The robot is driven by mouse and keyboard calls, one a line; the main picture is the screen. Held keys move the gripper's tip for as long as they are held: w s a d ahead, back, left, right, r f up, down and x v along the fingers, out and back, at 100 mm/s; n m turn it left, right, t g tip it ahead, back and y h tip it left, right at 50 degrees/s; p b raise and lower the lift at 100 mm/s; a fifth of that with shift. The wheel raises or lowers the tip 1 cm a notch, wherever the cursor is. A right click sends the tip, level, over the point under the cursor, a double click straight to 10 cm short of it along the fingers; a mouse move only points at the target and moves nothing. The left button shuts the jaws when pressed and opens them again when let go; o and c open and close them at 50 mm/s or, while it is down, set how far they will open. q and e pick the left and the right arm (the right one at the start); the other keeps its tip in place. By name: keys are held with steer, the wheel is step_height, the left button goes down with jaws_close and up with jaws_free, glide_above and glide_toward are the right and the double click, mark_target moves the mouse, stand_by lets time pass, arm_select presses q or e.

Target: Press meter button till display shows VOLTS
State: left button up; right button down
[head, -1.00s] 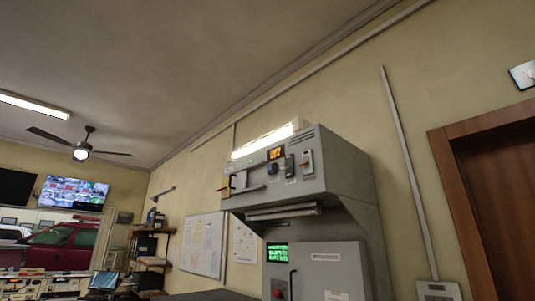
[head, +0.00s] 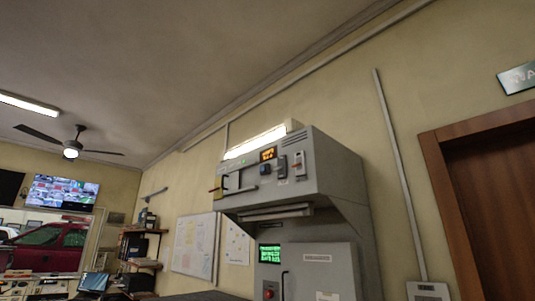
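The grey console cabinet (head: 342,170) stands against the wall right of centre in the head view. On its upper front is a small meter display (head: 268,155) with orange characters, too small to read. Just below the display is a blue button (head: 265,169). Right of it are a dark switch (head: 282,167) and a light switch plate (head: 299,164). Neither of my grippers is in view, and nothing touches the button or the panel.
A green text screen (head: 269,254) and a red knob (head: 268,293) are on the lower cabinet. A brown door (head: 490,200) is at right. A whiteboard (head: 195,243), shelves and a desk with a laptop (head: 92,282) are to the left.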

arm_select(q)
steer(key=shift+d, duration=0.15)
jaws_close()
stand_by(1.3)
